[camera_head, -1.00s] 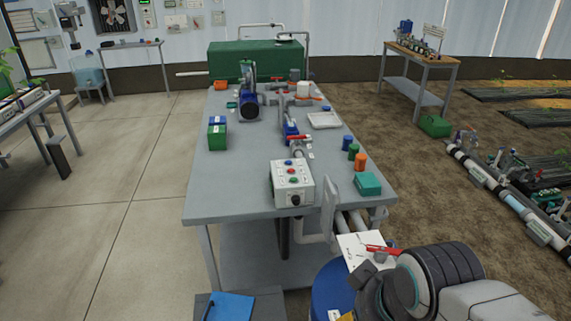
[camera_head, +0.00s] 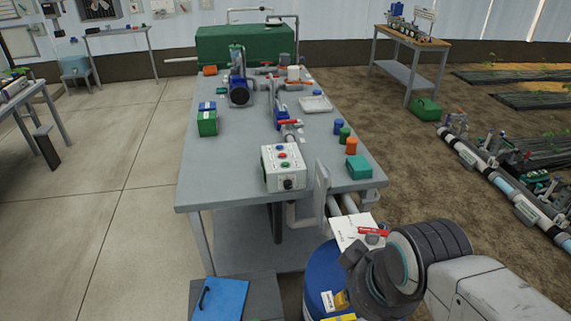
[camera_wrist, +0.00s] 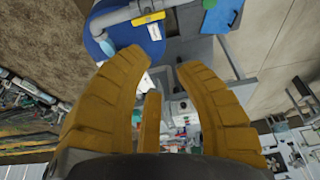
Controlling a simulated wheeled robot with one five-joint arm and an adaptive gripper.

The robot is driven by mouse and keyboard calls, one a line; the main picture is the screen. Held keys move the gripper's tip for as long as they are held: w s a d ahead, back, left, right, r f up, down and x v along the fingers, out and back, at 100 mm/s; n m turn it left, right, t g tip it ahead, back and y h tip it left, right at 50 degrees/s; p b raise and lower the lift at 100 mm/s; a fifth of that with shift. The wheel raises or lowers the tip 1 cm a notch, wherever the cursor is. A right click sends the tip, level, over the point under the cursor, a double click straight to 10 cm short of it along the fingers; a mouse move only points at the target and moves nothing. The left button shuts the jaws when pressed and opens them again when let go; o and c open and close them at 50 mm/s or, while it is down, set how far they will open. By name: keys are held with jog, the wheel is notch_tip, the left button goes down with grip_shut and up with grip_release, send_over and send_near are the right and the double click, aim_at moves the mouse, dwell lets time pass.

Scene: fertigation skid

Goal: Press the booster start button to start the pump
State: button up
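A pale control box (camera_head: 283,168) stands at the near end of the grey bench in the head view. Its sloped top carries a red button (camera_head: 282,155), a green button (camera_head: 285,165) and a blue one above them; a dark knob is on its front. The labels are too small to read. A blue pump (camera_head: 239,94) sits farther back on the bench. In the head view my wrist hides the fingers.
A blue drum (camera_head: 324,275) and pipes stand by the bench's near right corner, close to my arm. An upright grey plate (camera_head: 321,190) is right of the box. Jars and a teal box (camera_head: 358,168) lie along the right edge.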

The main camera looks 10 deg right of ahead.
grip_shut()
jog(key=c, duration=0.5)
grip_release()
dwell(0.4)
